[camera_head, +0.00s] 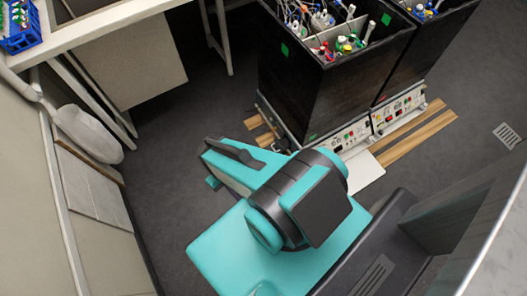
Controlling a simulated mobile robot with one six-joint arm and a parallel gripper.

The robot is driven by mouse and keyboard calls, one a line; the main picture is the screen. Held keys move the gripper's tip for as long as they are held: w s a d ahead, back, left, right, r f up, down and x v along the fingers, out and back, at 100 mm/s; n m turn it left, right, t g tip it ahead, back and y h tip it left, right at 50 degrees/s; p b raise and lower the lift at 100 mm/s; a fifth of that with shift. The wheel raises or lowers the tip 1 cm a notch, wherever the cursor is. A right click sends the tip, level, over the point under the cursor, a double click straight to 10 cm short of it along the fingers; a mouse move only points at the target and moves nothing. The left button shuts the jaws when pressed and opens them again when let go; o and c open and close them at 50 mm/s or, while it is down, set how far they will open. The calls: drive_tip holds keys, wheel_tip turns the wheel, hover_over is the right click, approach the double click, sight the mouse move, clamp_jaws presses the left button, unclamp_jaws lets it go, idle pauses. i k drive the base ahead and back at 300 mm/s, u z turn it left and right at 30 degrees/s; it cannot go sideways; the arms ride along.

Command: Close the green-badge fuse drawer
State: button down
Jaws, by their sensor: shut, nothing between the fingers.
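The left black bioreactor box (322,95) stands at the upper middle with a green badge (284,49) on its side. A second small green mark (312,136) shows low on it. Below it is a white control base (350,135) with coloured buttons and sockets. A flat white panel (366,178) sticks out at floor level from this base, and looks like a drawer standing out; my arm partly covers it. I cannot read a badge on that panel. I cannot make out my gripper's fingers.
A second black bioreactor box (430,45) stands close on the right, with its own control base (398,107). Wooden strips (418,133) lie under both. A white bench (100,25) with a blue rack (20,28) is at upper left. Grey floor (165,190) is open left of my arm.

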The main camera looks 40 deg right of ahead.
sight(284, 143)
drive_tip(key=u, duration=0.85)
drive_tip(key=k, duration=1.4)
drive_tip(key=u, duration=0.2)
drive_tip(key=i, duration=0.9)
drive_tip(key=u, duration=0.2)
